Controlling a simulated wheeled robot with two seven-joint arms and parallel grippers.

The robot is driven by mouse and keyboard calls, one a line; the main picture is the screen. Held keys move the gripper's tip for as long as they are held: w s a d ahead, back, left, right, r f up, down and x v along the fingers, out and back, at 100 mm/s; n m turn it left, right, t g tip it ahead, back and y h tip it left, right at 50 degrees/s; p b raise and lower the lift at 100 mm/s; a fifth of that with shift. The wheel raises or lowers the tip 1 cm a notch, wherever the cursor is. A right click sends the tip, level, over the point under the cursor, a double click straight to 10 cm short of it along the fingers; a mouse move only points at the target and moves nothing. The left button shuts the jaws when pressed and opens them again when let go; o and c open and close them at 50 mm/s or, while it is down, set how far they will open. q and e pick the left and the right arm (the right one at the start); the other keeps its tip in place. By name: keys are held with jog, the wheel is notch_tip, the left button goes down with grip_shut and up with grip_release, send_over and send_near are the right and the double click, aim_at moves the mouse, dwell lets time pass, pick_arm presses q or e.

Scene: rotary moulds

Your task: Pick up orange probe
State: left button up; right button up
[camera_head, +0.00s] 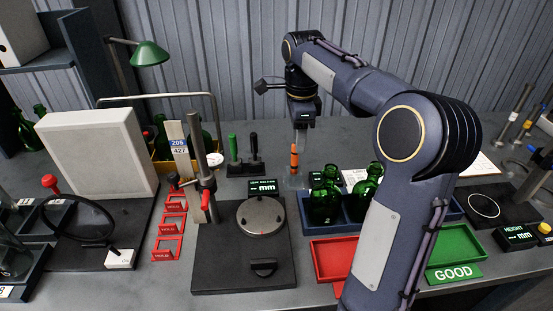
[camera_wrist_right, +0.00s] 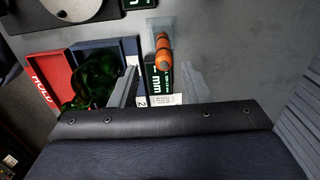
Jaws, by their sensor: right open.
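The orange probe (camera_head: 294,158) stands upright on the bench, behind the bottle crate and right of the green and black handled tools. It also shows in the wrist view (camera_wrist_right: 163,52), seen from above. My right gripper (camera_head: 301,141) hangs over the probe, pointing down, its fingertips close to the probe's top. In the wrist view, the fingers of my right gripper (camera_wrist_right: 160,80) are apart, with the probe showing beyond the gap; nothing is held between them. Exact contact is not clear. My left gripper is not in view.
A blue crate (camera_head: 349,218) of green bottles stands just in front of the probe. A red tray (camera_head: 327,261) and a green tray (camera_head: 455,246) are nearer. A dial-gauge stand (camera_head: 245,276) is at the left. Bare bench lies around the probe's left.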

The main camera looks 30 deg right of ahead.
aim_at(295, 160)
jog(key=f, duration=0.8)
jog(key=shift+w+a+b, duration=0.1)
jog(key=shift+w+b, duration=0.2)
jog(key=shift+b, duration=0.05)
jog(key=c, duration=0.9)
grip_shut()
jog(key=shift+r, duration=0.15)
